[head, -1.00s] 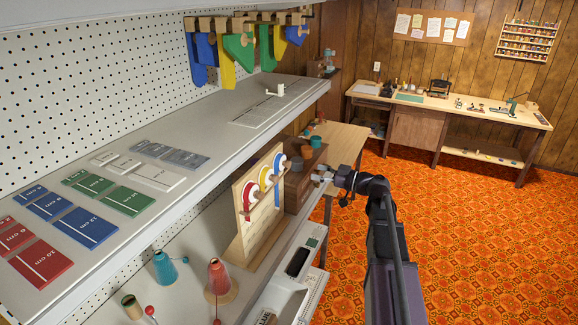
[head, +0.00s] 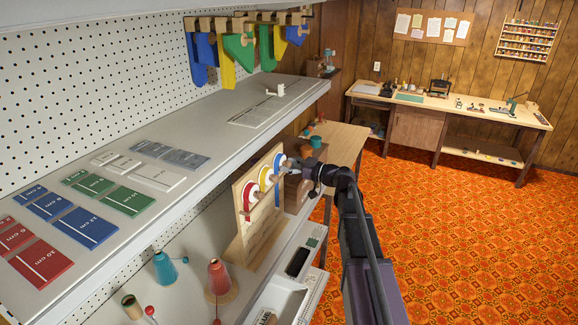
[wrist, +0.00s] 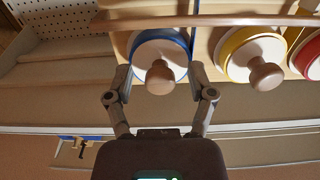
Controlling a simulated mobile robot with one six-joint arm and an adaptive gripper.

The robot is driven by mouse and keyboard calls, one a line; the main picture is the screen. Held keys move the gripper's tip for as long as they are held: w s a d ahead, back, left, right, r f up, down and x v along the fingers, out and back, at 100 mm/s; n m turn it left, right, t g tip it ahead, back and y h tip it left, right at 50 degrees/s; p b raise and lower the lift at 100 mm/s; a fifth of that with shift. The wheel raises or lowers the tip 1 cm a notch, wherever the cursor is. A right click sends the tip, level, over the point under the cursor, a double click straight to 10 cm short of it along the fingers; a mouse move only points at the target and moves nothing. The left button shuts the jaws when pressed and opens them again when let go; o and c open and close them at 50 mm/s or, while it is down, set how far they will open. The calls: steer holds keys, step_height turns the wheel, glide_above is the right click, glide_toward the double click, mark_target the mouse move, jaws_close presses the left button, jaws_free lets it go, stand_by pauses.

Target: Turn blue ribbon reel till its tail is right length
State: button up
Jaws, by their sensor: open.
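The blue ribbon reel (wrist: 179,49) is in the upper middle of the wrist view, with a round wooden knob (wrist: 160,78) at its front. In the head view the blue reel (head: 279,162) is the farthest of three on the upright wooden stand (head: 241,207). My gripper (wrist: 160,82) is open, its fingers on either side of the blue reel's knob with a gap on each side. In the head view my gripper (head: 297,165) is beside the blue reel. I cannot make out the blue tail's end or length.
A yellow reel (wrist: 250,50) and a red reel (wrist: 309,57) sit close beside the blue one. A wooden bar (wrist: 210,20) crosses in front of the reels. Length cards (head: 85,227) lie on the upper shelf. Thread cones (head: 217,278) stand below it.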

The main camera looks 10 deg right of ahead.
jaws_close()
steer(key=shift+m, duration=0.4)
steer(key=m, duration=1.7)
steer(key=shift+r, duration=0.1)
steer(key=m, duration=0.5)
steer(key=shift+m, duration=0.4)
